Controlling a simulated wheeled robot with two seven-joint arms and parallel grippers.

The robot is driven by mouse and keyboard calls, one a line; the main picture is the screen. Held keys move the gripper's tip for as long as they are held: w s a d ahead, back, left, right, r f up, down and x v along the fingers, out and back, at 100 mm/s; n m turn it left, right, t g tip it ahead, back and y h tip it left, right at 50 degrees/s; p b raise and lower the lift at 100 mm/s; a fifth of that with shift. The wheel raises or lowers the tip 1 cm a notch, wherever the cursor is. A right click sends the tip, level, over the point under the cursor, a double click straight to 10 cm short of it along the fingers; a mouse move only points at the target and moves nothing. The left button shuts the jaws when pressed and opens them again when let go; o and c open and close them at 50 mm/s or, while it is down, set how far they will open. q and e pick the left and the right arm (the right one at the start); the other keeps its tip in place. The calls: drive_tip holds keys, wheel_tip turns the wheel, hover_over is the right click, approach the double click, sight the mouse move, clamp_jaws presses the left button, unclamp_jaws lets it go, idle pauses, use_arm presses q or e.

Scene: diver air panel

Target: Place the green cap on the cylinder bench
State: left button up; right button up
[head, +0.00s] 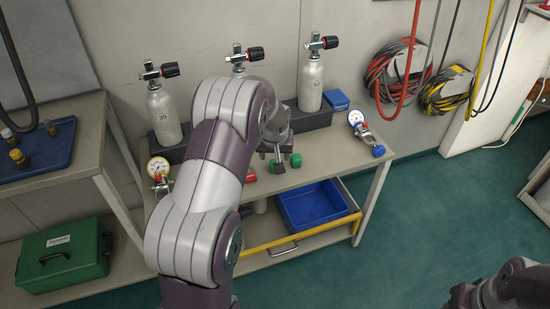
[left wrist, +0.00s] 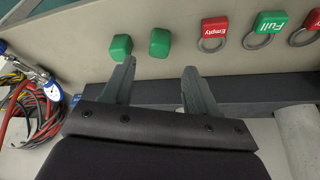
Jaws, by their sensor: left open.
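Two green caps show on the cylinder bench (head: 330,150), one at the right (head: 296,160) and one at the left (head: 278,167). In the left wrist view they are a left cap (left wrist: 121,45) and a right cap (left wrist: 160,42), side by side and apart. My left gripper (head: 284,157) is over the bench close to the caps. Its fingers (left wrist: 156,72) are open and empty, with the right cap ahead of the gap between them and the left cap ahead of the left fingertip. My right gripper (head: 468,296) is at the lower right, its fingers unclear.
Cylinders (head: 164,112) stand in a dark rack behind the caps. A red "Empty" tag (left wrist: 215,27) and a green "Full" tag (left wrist: 270,22) lie beside them. A gauge with a blue knob (head: 364,132) is at the bench's right. A blue bin (head: 312,205) sits below.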

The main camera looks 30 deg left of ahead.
use_arm(q)
drive_tip(key=s+d+r+m+g, duration=0.1)
drive_tip(key=s+d+m, duration=0.1)
drive_tip(key=s+d, duration=0.3)
drive_tip(key=s+d+r+m+h, duration=0.1)
drive_tip(key=s+d, duration=0.4)
drive_tip(key=s, duration=0.6)
drive_tip(key=s+d+r+m+g+h, duration=0.1)
drive_tip(key=s+d+r+m, duration=0.1)
drive_tip(key=s+d, duration=0.3)
drive_tip(key=s, duration=0.3)
drive_tip(key=shift+r+m+g, duration=0.25)
drive_tip(key=shift+m+g, duration=0.05)
drive_tip(key=shift+s+d, duration=0.1)
drive_tip(key=shift+s, duration=0.05)
